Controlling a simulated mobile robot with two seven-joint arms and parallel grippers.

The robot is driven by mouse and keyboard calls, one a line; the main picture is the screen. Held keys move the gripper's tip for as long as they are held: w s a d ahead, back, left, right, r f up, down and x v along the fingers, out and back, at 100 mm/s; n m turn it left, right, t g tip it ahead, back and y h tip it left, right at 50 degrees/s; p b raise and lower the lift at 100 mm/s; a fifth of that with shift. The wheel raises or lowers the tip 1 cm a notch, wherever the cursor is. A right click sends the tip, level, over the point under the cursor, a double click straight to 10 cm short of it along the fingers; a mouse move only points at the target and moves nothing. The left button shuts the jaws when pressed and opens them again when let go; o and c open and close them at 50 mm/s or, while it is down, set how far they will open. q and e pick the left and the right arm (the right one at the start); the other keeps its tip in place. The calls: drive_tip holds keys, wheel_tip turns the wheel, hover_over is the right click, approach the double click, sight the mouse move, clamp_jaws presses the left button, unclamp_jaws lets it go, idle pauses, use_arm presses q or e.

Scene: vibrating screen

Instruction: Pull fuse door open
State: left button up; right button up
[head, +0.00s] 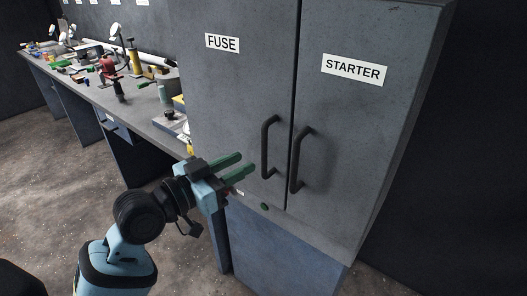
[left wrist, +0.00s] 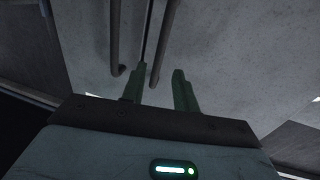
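The fuse door (head: 230,90) is a grey cabinet door with a FUSE label (head: 222,43), and it is closed. Its dark vertical bar handle (head: 265,148) is near the door's right edge. My left gripper (head: 247,163) has its green fingers apart, just left of the handle's lower part in the head view. In the left wrist view the open fingers (left wrist: 157,74) point at the cabinet. Two bar handles show there, one ending between the fingers in the picture; I cannot tell whether it is touched. My right gripper is not in view.
The closed STARTER door (head: 350,110) is to the right, with its own bar handle (head: 300,160) close beside the fuse handle. A workbench (head: 130,100) with tools and clamps stands at the left. Speckled floor (head: 50,170) lies in front of it.

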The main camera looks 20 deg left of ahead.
sight(262, 154)
use_arm(q)
drive_tip(key=x, duration=0.7)
drive_tip(key=shift+w+d+p, duration=0.15)
drive_tip(key=shift+d+p, duration=0.05)
drive_tip(key=shift+p, duration=0.1)
drive_tip(key=shift+c, duration=0.3)
clamp_jaws()
